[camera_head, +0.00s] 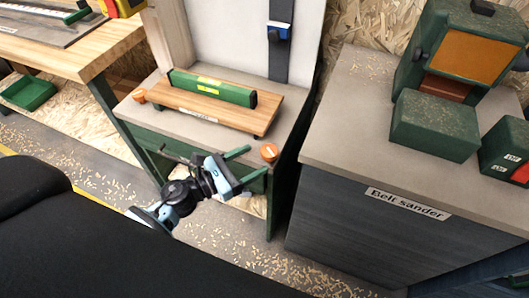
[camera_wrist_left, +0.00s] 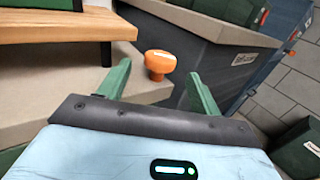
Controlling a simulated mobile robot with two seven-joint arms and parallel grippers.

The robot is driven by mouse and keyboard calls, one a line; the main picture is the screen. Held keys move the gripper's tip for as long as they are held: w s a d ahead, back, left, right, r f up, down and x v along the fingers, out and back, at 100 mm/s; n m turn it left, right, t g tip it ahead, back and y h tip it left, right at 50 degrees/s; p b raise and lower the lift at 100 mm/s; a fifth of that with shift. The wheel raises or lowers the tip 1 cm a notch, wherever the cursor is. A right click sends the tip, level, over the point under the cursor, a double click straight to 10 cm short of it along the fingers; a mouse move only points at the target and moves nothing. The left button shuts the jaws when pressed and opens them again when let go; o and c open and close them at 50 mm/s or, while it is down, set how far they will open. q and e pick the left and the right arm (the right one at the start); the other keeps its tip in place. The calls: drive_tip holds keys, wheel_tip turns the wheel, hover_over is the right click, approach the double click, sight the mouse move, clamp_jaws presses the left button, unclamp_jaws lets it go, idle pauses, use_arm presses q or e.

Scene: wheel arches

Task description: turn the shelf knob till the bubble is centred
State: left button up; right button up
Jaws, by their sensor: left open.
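A green spirit level (camera_head: 212,88) with yellow labels lies along a wooden shelf board (camera_head: 262,113) on a grey bench top. Its bubble is too small to read. An orange knob (camera_head: 269,152) stands at the bench's front right corner, and a second orange knob (camera_head: 139,96) is at the left end. My left gripper (camera_head: 244,166) is open, its green fingers just in front of the right knob. In the left wrist view the orange knob (camera_wrist_left: 160,64) shows beyond and between the two fingertips, apart from both. My right gripper is not in view.
A cabinet labelled "Belt sander" (camera_head: 375,202) stands to the right, with a green machine (camera_head: 460,50) on top. A wooden workbench (camera_head: 70,45) is at the left. Wood shavings lie on the floor between.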

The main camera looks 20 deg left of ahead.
sight(262, 156)
use_arm(q)
drive_tip(key=x, duration=0.3)
drive_tip(key=shift+w+d, duration=0.15)
drive_tip(key=shift+w, duration=0.1)
drive_tip(key=shift+w+d, duration=0.3)
drive_tip(key=shift+w, duration=0.05)
drive_tip(key=c, duration=1)
drive_tip(key=shift+o, duration=0.2)
drive_tip(key=shift+y, duration=0.3)
